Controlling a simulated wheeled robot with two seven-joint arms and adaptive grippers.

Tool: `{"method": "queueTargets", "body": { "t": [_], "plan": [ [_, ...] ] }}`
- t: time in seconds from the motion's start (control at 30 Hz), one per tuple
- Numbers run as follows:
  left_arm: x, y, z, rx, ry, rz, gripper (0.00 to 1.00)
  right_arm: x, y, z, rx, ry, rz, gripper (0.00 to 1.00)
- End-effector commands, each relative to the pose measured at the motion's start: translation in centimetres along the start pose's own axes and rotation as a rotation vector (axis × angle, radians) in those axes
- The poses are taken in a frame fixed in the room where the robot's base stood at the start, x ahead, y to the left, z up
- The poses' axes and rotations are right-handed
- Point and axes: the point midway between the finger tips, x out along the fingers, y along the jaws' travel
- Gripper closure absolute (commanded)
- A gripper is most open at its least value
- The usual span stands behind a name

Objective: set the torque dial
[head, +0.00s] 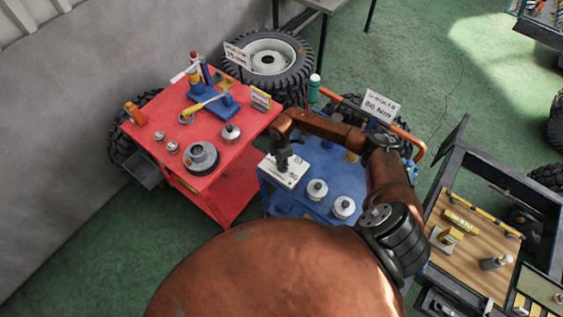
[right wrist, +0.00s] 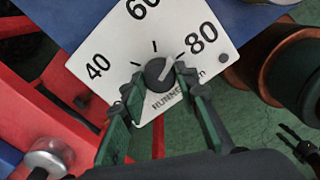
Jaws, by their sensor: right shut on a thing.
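A white dial plate (head: 296,176) lies on the left of the blue cart top. In the right wrist view the plate (right wrist: 112,45) is marked 40, 60 and 80, with short ticks around a dark grey knob (right wrist: 156,70). The knob's light pointer line slants to the upper right, towards the 80 side. My right gripper (head: 283,162) is over the plate; its green fingers (right wrist: 158,82) are shut on the knob from either side. In the head view my gripper hides the knob. My left gripper is not in view.
A sign (head: 380,106) with a number in Nm stands behind the blue cart (head: 318,160); its first digit is hard to read. Two metal parts (head: 317,190) stand at the cart's front. A red cart (head: 230,178) with tools stands left, close beside it.

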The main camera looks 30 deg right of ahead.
Motion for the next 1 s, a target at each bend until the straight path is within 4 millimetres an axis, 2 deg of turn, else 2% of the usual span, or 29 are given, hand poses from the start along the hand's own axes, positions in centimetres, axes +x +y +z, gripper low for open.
{"method": "queueTargets", "body": {
  "t": [0.1,0.4,1.0],
  "plan": [
    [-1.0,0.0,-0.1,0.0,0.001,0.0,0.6,-0.3,0.1,0.1,0.096,-0.002,0.001,0.96],
    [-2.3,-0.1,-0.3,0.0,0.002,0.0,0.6,-0.2,0.1,0.1,0.274,0.0,0.002,0.96],
    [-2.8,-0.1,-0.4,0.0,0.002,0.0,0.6,-0.1,0.1,0.1,0.356,-0.001,0.003,0.96]
  ]
}}
